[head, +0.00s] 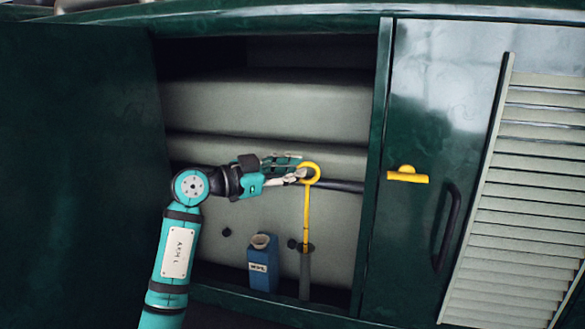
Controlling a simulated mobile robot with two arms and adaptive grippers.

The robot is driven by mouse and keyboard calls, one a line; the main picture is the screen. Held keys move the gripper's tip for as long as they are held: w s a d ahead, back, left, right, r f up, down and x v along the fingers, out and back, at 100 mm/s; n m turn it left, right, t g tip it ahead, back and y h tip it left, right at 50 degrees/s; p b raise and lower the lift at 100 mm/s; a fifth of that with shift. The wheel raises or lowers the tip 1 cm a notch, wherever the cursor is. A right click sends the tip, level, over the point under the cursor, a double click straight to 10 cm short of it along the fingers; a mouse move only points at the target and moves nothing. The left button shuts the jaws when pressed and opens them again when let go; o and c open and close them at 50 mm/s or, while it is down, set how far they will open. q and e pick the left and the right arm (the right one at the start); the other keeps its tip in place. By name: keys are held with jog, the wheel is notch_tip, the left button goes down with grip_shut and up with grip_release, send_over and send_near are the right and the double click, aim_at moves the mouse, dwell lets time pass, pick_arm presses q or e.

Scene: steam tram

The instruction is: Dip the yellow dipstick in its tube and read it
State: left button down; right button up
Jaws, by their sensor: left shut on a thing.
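The yellow dipstick (306,215) has a ring handle at its top and a thin shaft that hangs straight down. My left gripper (300,174) is shut on the dipstick at the ring. The grey upright tube (304,276) stands in the open compartment directly below. The lower end of the shaft meets the tube's top near a dark fitting; how far it goes in is hidden. My right gripper does not show.
A blue can (262,263) with a pale label stands just left of the tube. A dark horizontal pipe (342,186) runs behind the dipstick. The green door (420,150) at right has a yellow latch (407,175), a dark handle (447,228) and a louvred panel (525,190).

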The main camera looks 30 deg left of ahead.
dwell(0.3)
pick_arm(q)
notch_tip(320, 180, down, 17)
jog(key=b, duration=0.5)
dwell(1.8)
jog(key=shift+s, duration=0.1)
dwell(0.5)
